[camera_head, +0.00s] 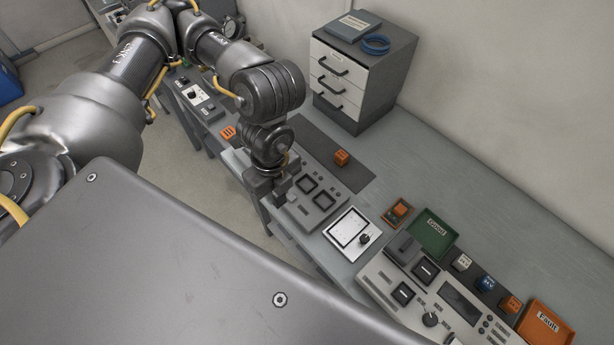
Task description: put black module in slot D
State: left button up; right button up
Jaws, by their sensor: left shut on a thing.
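My left gripper (275,190) points down at the left end of a grey panel (318,222) on the bench. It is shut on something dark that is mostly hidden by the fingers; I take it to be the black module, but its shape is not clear. A second light grey unit (375,275) at the lower right has two black square slots, one higher (425,270) and one lower (403,293). Slot letters are too small to read. My right gripper is not in view.
An orange module (341,158) lies on a dark mat. A white board with a knob (345,237), an orange tray with a module (397,213), a green Good tray (433,235) and an orange Fault tray (545,328) stand rightward. A drawer cabinet (360,65) stands behind.

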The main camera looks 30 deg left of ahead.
pick_arm(q)
jog(key=w+f+b, duration=0.3)
jog(key=w, duration=0.1)
jog(key=w+f+b, duration=0.3)
jog(key=w, duration=0.1)
jog(key=w+f+b, duration=0.2)
jog(key=w+f, duration=0.1)
jog(key=w, duration=0.2)
jog(key=shift+d+b, duration=0.2)
jog(key=shift+b, duration=0.2)
jog(key=shift+w+f, duration=0.2)
jog(key=shift+f, duration=0.1)
notch_tip(320, 180, down, 3)
jog(key=shift+w+r+p, duration=0.1)
jog(key=shift+w+p, duration=0.05)
jog(key=shift+p, duration=0.3)
jog(key=shift+f, duration=0.25)
jog(key=shift+f, duration=0.15)
jog(key=o, duration=1)
